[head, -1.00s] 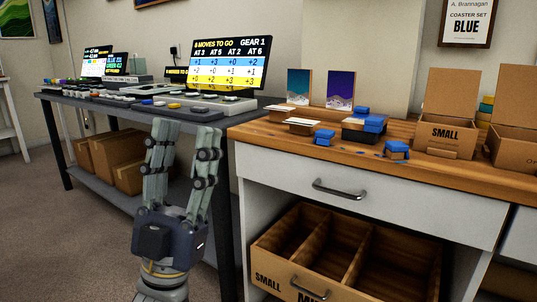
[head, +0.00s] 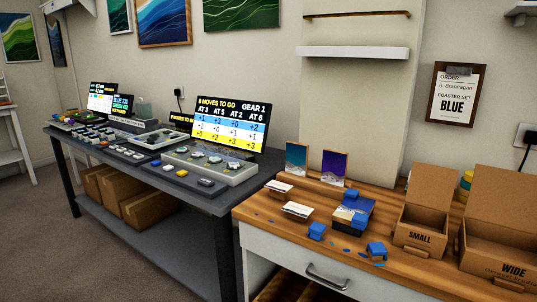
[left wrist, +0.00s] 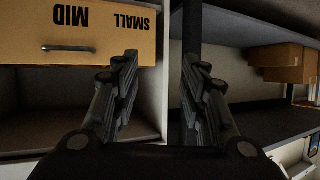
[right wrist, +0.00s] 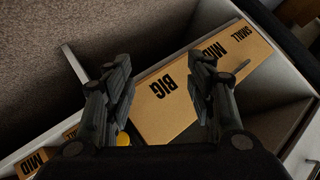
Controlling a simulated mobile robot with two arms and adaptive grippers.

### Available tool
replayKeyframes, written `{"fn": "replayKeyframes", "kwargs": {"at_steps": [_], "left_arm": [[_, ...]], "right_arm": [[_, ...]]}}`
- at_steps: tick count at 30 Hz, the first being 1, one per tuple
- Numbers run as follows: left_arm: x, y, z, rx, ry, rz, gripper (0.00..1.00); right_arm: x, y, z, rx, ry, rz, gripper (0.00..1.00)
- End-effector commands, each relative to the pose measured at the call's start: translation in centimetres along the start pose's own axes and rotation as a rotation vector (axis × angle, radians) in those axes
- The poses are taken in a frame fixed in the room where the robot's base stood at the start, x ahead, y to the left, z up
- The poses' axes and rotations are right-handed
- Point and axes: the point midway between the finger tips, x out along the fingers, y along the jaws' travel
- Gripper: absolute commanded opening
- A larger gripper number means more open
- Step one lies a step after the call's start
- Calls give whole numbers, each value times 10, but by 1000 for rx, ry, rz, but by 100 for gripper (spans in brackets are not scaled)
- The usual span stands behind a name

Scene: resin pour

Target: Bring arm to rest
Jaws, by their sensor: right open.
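My left gripper (left wrist: 160,60) is open and empty in the left wrist view, its two fingers apart with nothing between them. Neither gripper shows in the head view.
A wooden counter (head: 285,210) holds coasters, a blue-topped stack (head: 352,212) and open cartons marked SMALL (head: 425,220) and WIDE (head: 500,225). A dark bench (head: 215,195) with trays and screens stands left. Carpet (head: 110,270) is clear at lower left.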

Motion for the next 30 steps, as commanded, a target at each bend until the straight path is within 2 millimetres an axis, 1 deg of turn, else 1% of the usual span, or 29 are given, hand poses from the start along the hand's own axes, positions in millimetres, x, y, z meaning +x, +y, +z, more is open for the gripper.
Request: {"fn": "replayKeyframes", "kwargs": {"at_steps": [1,2,3,5,6,8,9,11,12,14,15,18,21,24,27,30], "left_arm": [[-22,0,21,-4,-89,0,40],[-32,0,39,-6,-140,0,40],[-48,1,64,-8,-207,0,40],[-74,2,99,-12,-308,1,40],[-94,3,122,-15,-375,1,40],[-127,5,154,-18,-476,3,40],[-151,6,174,-21,-540,4,40],[-188,8,202,-24,-636,5,40],[-213,10,218,-26,-695,6,40],[-251,12,240,-29,-781,8,40],[-273,13,252,-30,-829,9,40],[-322,15,275,-33,-932,11,40],[-355,17,289,-35,-998,13,40],[-371,18,296,-36,-1032,14,40],[-376,18,300,-37,-1042,14,40],[-375,18,300,-37,-1042,14,40]], "right_arm": [[-18,0,4,-59,-55,44,50],[-24,5,12,-100,-90,69,50],[-34,11,22,-154,-137,100,50],[-49,20,37,-233,-211,142,50],[-60,26,47,-285,-263,167,50],[-80,34,61,-364,-344,202,50],[-93,39,71,-412,-399,222,50],[-114,46,84,-484,-479,245,50],[-128,50,91,-530,-532,259,50],[-149,56,102,-593,-608,273,50],[-161,59,108,-630,-654,280,50],[-188,66,120,-706,-752,289,50],[-206,70,129,-754,-817,292,50],[-215,73,134,-780,-851,291,50],[-217,74,136,-788,-862,291,50],[-216,75,136,-788,-861,291,50]]}}
